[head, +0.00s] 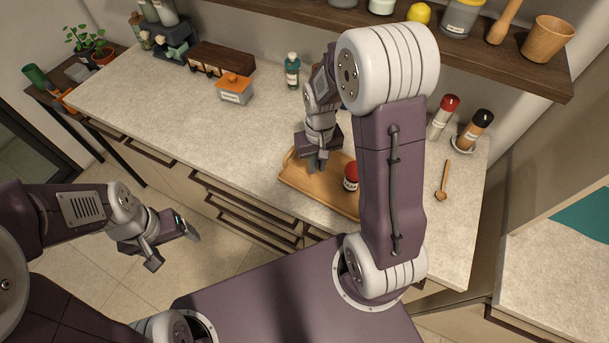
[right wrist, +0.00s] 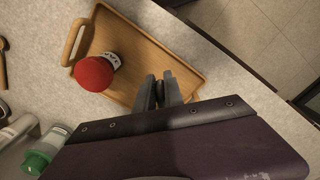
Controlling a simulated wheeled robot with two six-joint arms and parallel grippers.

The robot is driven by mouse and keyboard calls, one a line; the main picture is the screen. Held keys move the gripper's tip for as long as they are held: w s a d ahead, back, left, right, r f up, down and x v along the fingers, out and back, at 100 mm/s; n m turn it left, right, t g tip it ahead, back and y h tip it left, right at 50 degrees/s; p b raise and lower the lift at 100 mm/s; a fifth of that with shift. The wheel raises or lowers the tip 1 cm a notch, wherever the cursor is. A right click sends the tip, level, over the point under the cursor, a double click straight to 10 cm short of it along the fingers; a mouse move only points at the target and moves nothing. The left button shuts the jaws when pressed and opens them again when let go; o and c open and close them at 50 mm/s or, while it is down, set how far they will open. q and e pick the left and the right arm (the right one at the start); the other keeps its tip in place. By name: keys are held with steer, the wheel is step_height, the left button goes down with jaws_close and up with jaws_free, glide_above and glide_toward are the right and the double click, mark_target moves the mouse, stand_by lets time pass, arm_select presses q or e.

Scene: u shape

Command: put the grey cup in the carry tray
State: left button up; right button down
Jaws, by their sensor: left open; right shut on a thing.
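The wooden carry tray (head: 322,194) lies on the counter, partly behind my right arm; it also shows in the right wrist view (right wrist: 130,38). A jar with a red lid (head: 350,177) stands in it, and its lid fills part of the right wrist view (right wrist: 95,73). My right gripper (head: 315,168) points down over the tray's left part, with its fingers in the right wrist view (right wrist: 160,92). It is shut on a small dark thing, mostly hidden; I cannot tell whether it is the grey cup. My left gripper (head: 174,249) is open and empty, away from the counter.
An orange-lidded box (head: 235,90) and a teal bottle (head: 292,71) stand further back. A red-capped bottle (head: 443,117), a black-capped bottle (head: 473,131) and a wooden spoon (head: 443,181) are right of the tray. A shelf (head: 480,62) overhangs the back.

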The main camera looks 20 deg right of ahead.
steer(key=d, duration=0.2)
glide_above(321, 187)
steer(key=shift+m, duration=0.4)
step_height(321, 187, down, 6)
steer(key=shift+s+r, duration=0.15)
steer(key=shift+f, duration=0.2)
step_height(321, 187, down, 3)
steer(key=shift+f, duration=0.5)
arm_select(q)
steer(key=shift+f, duration=0.25)
arm_select(e)
steer(key=shift+f, duration=0.1)
steer(key=shift+f, duration=0.15)
arm_select(q)
steer(key=shift+f, duration=0.1)
arm_select(e)
steer(key=c, duration=1.5)
jaws_free()
